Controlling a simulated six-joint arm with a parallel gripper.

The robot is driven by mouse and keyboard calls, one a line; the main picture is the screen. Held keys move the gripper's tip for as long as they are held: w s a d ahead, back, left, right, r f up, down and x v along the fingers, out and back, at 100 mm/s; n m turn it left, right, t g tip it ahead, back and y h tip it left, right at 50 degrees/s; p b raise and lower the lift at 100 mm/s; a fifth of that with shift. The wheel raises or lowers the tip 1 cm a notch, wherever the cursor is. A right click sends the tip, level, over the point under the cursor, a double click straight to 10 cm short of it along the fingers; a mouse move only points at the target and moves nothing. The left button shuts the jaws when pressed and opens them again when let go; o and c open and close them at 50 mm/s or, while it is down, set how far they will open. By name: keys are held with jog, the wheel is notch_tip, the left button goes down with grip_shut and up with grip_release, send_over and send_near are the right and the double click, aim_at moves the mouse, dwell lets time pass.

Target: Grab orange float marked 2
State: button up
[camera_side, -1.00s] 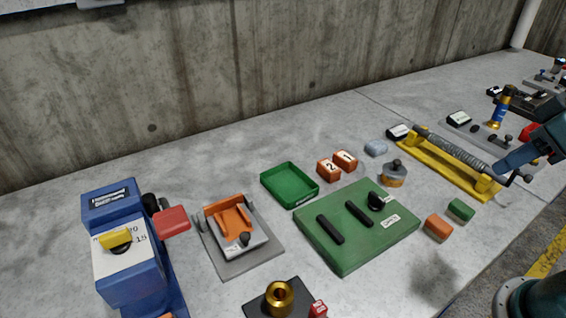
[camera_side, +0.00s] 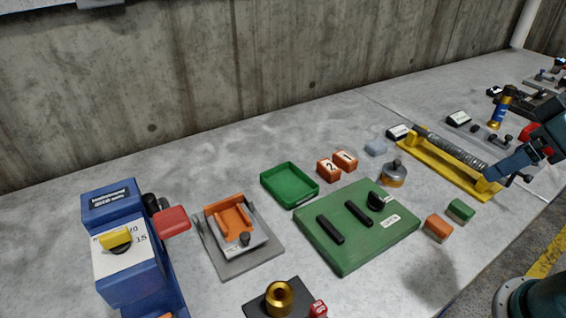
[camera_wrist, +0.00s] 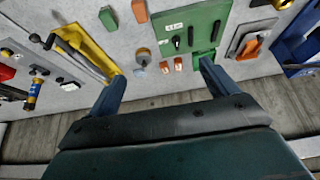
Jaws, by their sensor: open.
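The orange float marked 2 (camera_side: 328,169) is a small block with a white top, standing on the grey bench between the green tray and a similar orange float marked 1 (camera_side: 345,161). In the wrist view, float 2 (camera_wrist: 178,63) is the orange block nearer the green tray, with float 1 (camera_wrist: 164,67) just left of it. My gripper (camera_wrist: 160,78) is open, its two blue fingers spread wide with nothing between them. In the side view my gripper (camera_side: 512,165) is at the right edge, above the bench and well apart from the floats; only part of it shows.
A green tray (camera_side: 266,185) is left of float 2. A green board (camera_side: 345,255) with black bars lies in front. A round grey-and-orange pot (camera_side: 393,174) and a yellow spring frame (camera_side: 440,168) are to the right. A concrete wall (camera_side: 200,80) stands behind.

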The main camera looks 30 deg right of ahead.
jog(key=shift+w+r, duration=0.1)
jog(key=w+a+r+m+g+y, duration=0.1)
jog(key=w+m, duration=0.4)
jog(key=w, duration=0.6)
jog(key=w+a+r+m+g+y, duration=0.15)
jog(key=w+m, duration=0.35)
jog(key=w, duration=0.5)
jog(key=w+d+f+m+g+y, duration=0.2)
jog(key=w+f+m, duration=0.6)
jog(key=w+f, duration=0.6)
jog(key=shift+w+d+f+m+g, duration=0.35)
jog(key=shift+d+f+g, duration=0.1)
jog(key=shift+d, duration=0.65)
send_near(331, 165)
jog(key=shift+x, duration=2.35)
jog(key=shift+f, duration=0.1)
